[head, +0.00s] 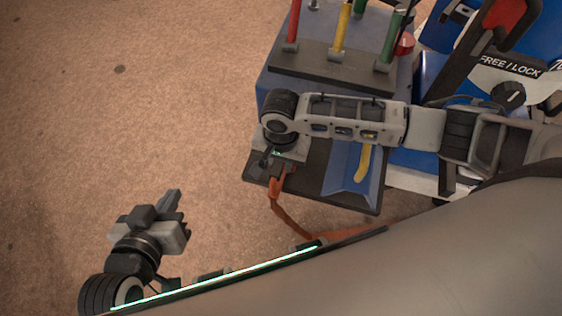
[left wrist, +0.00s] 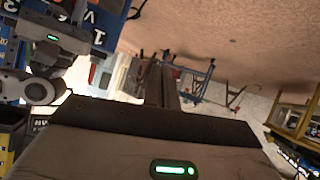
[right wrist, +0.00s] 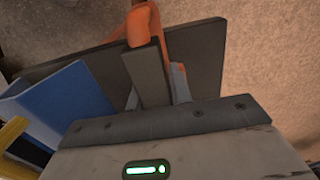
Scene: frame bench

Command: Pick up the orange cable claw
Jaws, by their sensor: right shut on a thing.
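The orange cable claw (head: 278,187) is at the front edge of the dark work surface, and its orange length hangs down past the edge towards the floor. My right gripper (head: 275,172) is shut on it; in the right wrist view the orange claw (right wrist: 150,22) shows at the grey fingers, which partly hide it. My left gripper (head: 174,200) is out over the carpet at the left, away from the claw. Its fingers look closed together with nothing between them, and they also show in the left wrist view (left wrist: 166,85).
A rack (head: 330,72) with red, yellow and green handles stands behind my right arm. A blue tray (head: 340,178) with a yellow item (head: 363,163) is just right of my right gripper. A blue and white unit (head: 510,65) stands at the right. Carpet at the left is clear.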

